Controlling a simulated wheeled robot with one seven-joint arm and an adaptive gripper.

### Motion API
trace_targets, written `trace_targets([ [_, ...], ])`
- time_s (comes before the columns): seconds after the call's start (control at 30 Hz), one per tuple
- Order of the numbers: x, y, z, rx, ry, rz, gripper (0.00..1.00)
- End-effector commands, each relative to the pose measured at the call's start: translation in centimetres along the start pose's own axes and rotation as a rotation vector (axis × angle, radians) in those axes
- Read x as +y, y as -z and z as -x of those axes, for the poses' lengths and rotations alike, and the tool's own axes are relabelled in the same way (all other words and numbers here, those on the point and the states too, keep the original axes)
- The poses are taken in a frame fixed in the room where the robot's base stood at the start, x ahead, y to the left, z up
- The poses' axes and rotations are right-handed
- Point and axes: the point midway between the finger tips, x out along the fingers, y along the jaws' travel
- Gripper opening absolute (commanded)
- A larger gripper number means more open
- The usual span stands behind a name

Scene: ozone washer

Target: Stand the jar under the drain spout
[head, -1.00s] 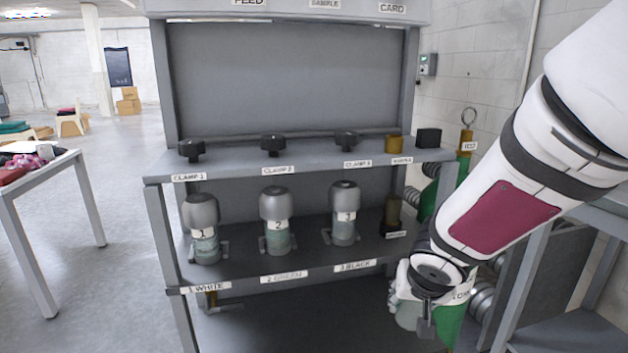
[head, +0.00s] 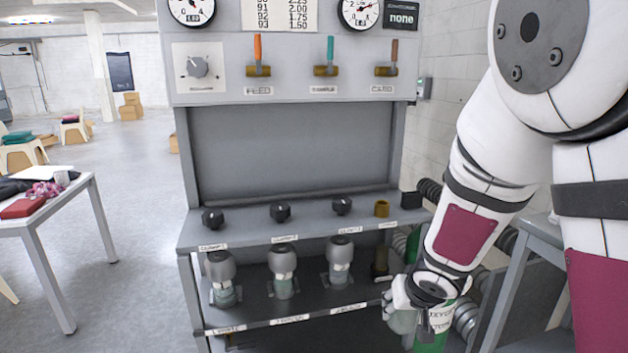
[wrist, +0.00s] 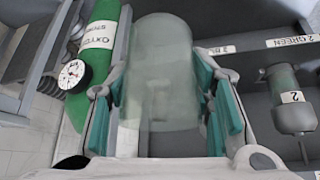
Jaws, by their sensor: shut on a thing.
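The jar (wrist: 160,75) is a clear, greenish, translucent cylinder. In the wrist view it sits between the teal pads of my gripper (wrist: 168,100), which is shut on it. In the head view my gripper (head: 402,312) is low at the right, beside the right end of the lower shelf, and the jar (head: 401,324) shows only in part beneath it. A dark brass fitting (head: 380,264) stands at the right end of the lower shelf. I cannot tell which part is the drain spout.
The grey washer stand carries several capped bowls, including bowl 2 (head: 283,274). A green oxygen cylinder (wrist: 97,45) is close beside my gripper, with a gauge (wrist: 73,74). A side table (head: 530,232) stands at the right. The floor at left is open up to a table (head: 30,228).

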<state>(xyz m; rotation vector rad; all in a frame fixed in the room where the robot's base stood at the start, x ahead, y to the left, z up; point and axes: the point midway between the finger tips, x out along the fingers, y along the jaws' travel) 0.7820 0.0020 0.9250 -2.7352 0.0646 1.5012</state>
Motion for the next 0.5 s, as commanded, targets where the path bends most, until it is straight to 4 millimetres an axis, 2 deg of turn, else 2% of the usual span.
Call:
trace_targets([
  [0.03, 0.1, 0.1, 1.4, 0.0, 0.004, 0.006, 0.15],
  [0.2, 0.2, 0.2, 3.0, 0.002, 0.017, 0.025, 0.15],
  [0.5, 0.2, 0.3, 3.8, 0.004, 0.027, 0.041, 0.15],
])
